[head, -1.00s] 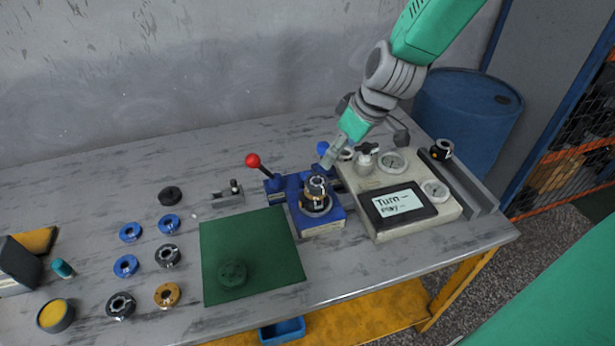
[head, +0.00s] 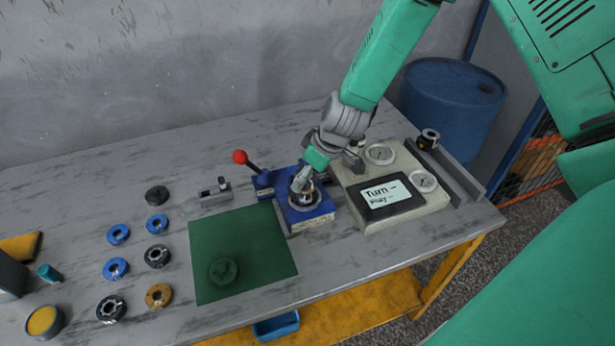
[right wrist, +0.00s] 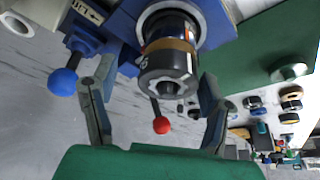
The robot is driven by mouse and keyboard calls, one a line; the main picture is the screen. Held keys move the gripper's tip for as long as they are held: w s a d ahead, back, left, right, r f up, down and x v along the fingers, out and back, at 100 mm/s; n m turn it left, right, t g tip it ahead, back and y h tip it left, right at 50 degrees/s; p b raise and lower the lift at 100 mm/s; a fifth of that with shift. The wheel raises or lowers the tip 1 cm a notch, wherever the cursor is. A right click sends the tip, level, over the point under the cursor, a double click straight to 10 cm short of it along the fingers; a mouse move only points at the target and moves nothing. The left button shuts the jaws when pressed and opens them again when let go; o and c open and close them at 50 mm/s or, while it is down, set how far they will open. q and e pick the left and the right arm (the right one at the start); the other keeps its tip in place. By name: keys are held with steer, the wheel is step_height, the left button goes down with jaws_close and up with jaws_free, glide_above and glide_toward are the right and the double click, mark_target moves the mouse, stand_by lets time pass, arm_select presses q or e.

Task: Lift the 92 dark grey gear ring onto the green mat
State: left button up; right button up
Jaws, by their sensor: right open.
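A stack of ring parts stands in the blue fixture (head: 312,219). In the right wrist view its near end is a dark grey ring (right wrist: 168,72) with a pale mark too small to read, above an orange-brown band. My right gripper (head: 298,184) is over the stack in the head view and partly hides it. In the right wrist view its open fingers (right wrist: 157,78) stand either side of the dark ring, with gaps at both sides. The green mat (head: 250,235) lies left of the fixture, with a dark green round part (head: 223,271) on it. My left gripper is out of view.
A red-knobbed lever (head: 240,157) rises behind the fixture, and a blue knob (right wrist: 62,82) shows in the wrist view. A gauge panel (head: 400,208) stands close at right. Several loose rings (head: 157,256) lie left of the mat. Most of the mat is clear.

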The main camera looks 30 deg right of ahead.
steer(key=shift+a+r, duration=0.15)
steer(key=shift+a, duration=0.1)
steer(key=shift+s+a+r, duration=0.1)
steer(key=shift+a, duration=0.25)
steer(key=c, duration=1.3)
steer(key=shift+a, duration=0.1)
steer(key=shift+c, duration=1.3)
steer(key=shift+d+r, duration=0.1)
steer(key=shift+d, duration=0.15)
steer(key=shift+d+r, duration=0.15)
steer(key=shift+r, duration=0.2)
steer(key=r, duration=0.4)
steer(key=shift+d+r, duration=0.2)
steer(key=shift+r, duration=0.2)
steer(key=r, duration=0.2)
steer(key=a+r, duration=0.1)
steer(key=r, duration=0.1)
steer(key=shift+a+r, duration=0.1)
steer(key=shift+r, duration=0.1)
steer(key=shift+d, duration=0.55)
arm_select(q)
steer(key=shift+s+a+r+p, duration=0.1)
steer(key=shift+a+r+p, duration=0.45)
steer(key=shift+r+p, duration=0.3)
arm_select(e)
steer(key=shift+a+r, duration=0.4)
steer(key=shift+r, duration=0.4)
